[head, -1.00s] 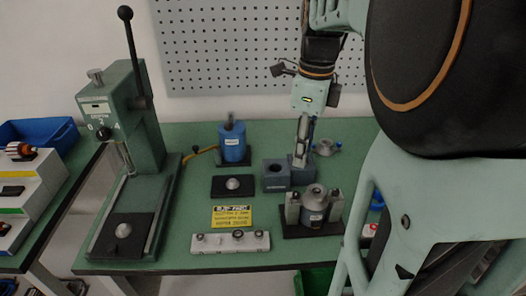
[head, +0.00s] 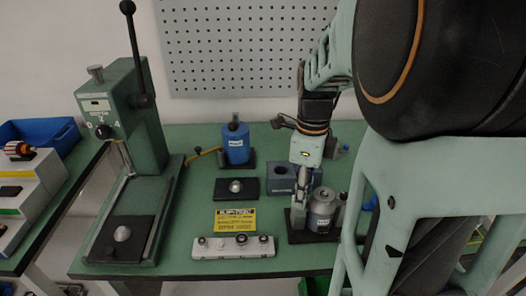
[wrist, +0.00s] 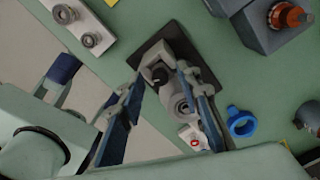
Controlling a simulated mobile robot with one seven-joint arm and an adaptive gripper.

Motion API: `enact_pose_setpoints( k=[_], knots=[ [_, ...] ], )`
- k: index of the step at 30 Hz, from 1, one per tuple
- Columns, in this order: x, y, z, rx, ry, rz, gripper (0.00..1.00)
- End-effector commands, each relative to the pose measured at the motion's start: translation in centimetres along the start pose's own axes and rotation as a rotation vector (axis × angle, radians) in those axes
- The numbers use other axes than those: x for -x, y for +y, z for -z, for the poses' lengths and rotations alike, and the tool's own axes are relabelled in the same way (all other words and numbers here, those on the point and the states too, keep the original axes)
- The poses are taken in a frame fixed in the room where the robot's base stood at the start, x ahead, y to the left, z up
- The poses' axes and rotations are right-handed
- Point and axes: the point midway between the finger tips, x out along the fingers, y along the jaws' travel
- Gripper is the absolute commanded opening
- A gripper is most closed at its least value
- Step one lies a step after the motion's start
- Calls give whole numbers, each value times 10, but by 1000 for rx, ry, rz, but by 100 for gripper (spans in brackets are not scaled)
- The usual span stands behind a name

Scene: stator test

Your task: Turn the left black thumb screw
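The clamping fixture stands near the bench's front right. It has a black base plate (head: 318,238) and holds a grey cylinder (head: 321,207). In the wrist view the plate (wrist: 196,62) lies below my fingers, with the cylinder (wrist: 179,106) partly behind them. A black round knob (wrist: 160,75), which looks like a thumb screw, shows between the fingers. My gripper (head: 299,222) points down at the fixture's left side and hides that side in the head view. In the wrist view my gripper (wrist: 160,78) is open, with fingers apart on both sides of the knob; contact is unclear.
A grey-blue block (head: 284,173) stands behind the fixture. A light bar with knobs (head: 233,252) and a yellow sign (head: 235,219) lie to its left. A green press (head: 143,120) stands far left.

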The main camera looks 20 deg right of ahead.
Motion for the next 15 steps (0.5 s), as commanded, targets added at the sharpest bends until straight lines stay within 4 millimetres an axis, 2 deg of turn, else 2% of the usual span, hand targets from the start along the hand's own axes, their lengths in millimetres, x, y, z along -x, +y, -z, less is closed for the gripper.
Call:
enact_pose_setpoints(
  k=[8,15],
  knots=[
    [-1,0,0,0,0,0,30],
    [-1,0,0,0,0,0,4]
  ],
)
